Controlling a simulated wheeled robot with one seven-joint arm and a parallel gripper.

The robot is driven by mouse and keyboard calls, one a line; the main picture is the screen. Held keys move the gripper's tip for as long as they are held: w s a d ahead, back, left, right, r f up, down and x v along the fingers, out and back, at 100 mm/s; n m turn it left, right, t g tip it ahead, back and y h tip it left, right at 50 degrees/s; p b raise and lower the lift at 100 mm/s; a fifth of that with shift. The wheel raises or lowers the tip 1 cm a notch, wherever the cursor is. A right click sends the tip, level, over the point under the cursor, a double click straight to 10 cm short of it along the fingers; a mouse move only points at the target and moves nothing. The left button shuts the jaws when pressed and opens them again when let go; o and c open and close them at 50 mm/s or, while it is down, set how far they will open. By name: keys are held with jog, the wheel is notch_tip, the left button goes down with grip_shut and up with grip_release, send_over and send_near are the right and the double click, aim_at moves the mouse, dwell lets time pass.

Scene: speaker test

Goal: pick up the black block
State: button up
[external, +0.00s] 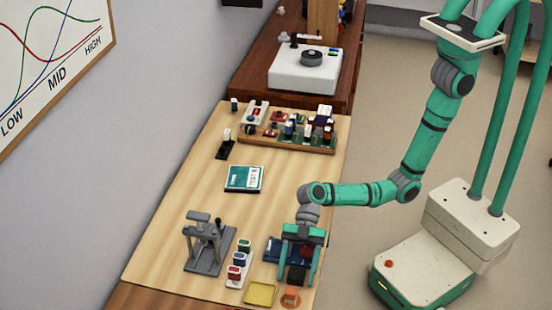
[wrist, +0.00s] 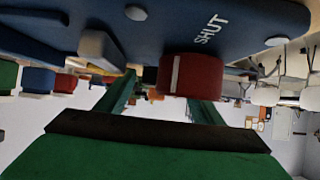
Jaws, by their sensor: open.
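My gripper (external: 297,280) is low over the front right of the wooden table, with its two green fingers apart. In the wrist view the gripper (wrist: 165,98) shows the fingers spread, with nothing clearly between them. A red knob with a white line (wrist: 187,75) is close by on a dark blue board marked SHUT (wrist: 120,25). The blue board (external: 272,247) also shows partly behind the gripper in the external view. I cannot surely pick out the black block. A small black piece with a white post (external: 225,151) stands farther back on the left.
A grey press-like stand (external: 205,245), a rack of coloured pieces (external: 239,262), a yellow tray (external: 260,294) and an orange disc (external: 290,297) surround the gripper. A teal box (external: 244,179) lies mid-table. A loaded wooden tray (external: 320,147) is farther back. The middle table is mostly clear.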

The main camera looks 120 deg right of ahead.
jog(key=c, duration=1.2)
